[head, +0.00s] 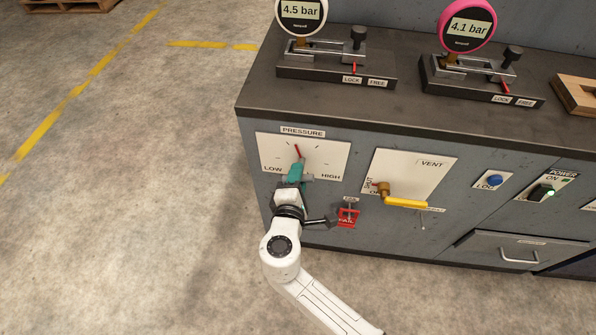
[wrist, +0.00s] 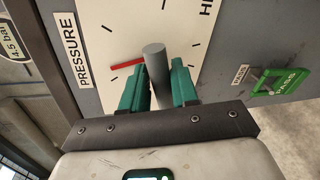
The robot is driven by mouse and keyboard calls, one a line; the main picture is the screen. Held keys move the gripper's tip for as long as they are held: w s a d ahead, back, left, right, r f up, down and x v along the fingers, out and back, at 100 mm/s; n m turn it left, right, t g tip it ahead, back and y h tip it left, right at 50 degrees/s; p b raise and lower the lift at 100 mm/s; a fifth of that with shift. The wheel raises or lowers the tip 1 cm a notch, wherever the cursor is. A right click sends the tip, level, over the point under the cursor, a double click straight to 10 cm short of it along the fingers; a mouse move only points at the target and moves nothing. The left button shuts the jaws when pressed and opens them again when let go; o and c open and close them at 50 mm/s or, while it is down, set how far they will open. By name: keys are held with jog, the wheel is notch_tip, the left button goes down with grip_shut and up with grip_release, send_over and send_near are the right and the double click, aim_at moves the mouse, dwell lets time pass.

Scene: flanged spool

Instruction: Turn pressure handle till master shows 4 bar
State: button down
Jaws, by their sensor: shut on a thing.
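The pressure handle, a grey knob (wrist: 155,62) with a red pointer (head: 297,151), sits on the white PRESSURE plate (head: 330,156) on the cabinet front. The pointer points up and slightly left, between LOW and HIGH. My gripper (head: 295,173) has teal fingers on the knob; in the wrist view (wrist: 157,82) one finger is on each side of it. The gripper covers most of the knob in the head view. A white-rimmed gauge (head: 301,12) reads 4.5 bar and a pink-rimmed gauge (head: 467,25) reads 4.1 bar. I cannot tell from labels which is the master.
Right of the plate is the VENT panel with a yellow lever (head: 405,203). A blue button (head: 495,181), power switch (head: 541,193) and drawer are farther right. Floor at left is clear.

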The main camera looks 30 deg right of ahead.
jog(key=shift+w+r+n+h+p, duration=0.1)
jog(key=shift+r+n+h+p, duration=0.1)
jog(key=shift+n+p, duration=0.35)
jog(key=shift+w+r+n+h+p, duration=0.1)
jog(key=shift+n+h+p, duration=0.1)
jog(key=shift+n, duration=0.55)
jog(key=c, duration=1.2)
grip_release()
jog(key=shift+o, duration=1.3)
jog(key=shift+s+f, duration=0.1)
jog(key=shift+f, duration=0.1)
jog(key=shift+a, duration=0.1)
jog(key=v, duration=1)
jog(key=shift+s+a+r+p, duration=0.2)
jog(key=shift+a+p, duration=0.1)
jog(key=shift+p, duration=0.05)
